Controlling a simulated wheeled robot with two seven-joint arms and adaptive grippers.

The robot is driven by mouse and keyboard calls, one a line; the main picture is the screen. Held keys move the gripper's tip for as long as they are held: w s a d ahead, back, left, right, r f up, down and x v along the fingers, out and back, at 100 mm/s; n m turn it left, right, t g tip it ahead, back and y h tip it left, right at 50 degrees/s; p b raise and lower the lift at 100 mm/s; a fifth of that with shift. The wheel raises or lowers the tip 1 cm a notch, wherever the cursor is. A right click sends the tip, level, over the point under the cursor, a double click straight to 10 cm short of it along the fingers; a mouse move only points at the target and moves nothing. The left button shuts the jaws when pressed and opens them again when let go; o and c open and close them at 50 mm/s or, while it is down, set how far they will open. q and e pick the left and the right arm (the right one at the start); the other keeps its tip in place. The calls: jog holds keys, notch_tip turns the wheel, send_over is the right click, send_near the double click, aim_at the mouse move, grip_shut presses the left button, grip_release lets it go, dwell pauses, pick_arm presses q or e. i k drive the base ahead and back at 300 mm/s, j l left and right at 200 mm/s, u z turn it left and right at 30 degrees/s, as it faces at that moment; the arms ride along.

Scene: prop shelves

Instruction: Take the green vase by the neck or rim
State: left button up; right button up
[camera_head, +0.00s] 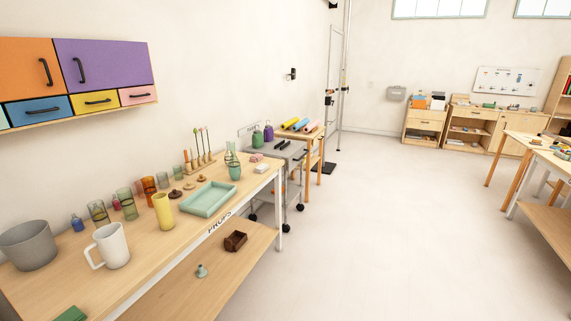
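A pale green vase-like vessel (235,171) stands upright at the far right end of the long wooden prop table. Its narrower upper part looks see-through, and the small size makes the rim hard to tell. A darker green bottle-shaped vessel (257,136) stands on the grey cart behind it. A small teal vessel (201,271) stands on the table's lower shelf. I cannot tell for sure which of these is the green vase. Neither of my grippers is in view.
The prop table (160,251) also holds a pale green tray (208,211), a yellow vase (162,212), a white mug (112,246), a grey pot (27,246) and several glasses. A brown box (235,241) sits on the lower shelf. The floor (390,240) to the right is clear.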

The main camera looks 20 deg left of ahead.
aim_at(234, 170)
jog(key=i+l+u, duration=0.15)
jog(key=i, duration=0.65)
jog(key=i+l+u, duration=0.1)
jog(key=i+u, duration=0.25)
jog(key=i+l+u, duration=0.15)
jog(key=i+u, duration=0.2)
jog(key=i+l+u, duration=0.25)
jog(key=u, duration=0.2)
jog(key=i+l+u, duration=0.3)
jog(key=u, duration=0.15)
jog(key=i+l+u, duration=0.15)
jog(key=l+u, duration=0.3)
jog(key=i+l+u, duration=0.1)
jog(key=l+u, duration=0.7)
jog(key=l, duration=0.35)
jog(key=l+u, duration=0.3)
jog(key=l, duration=0.4)
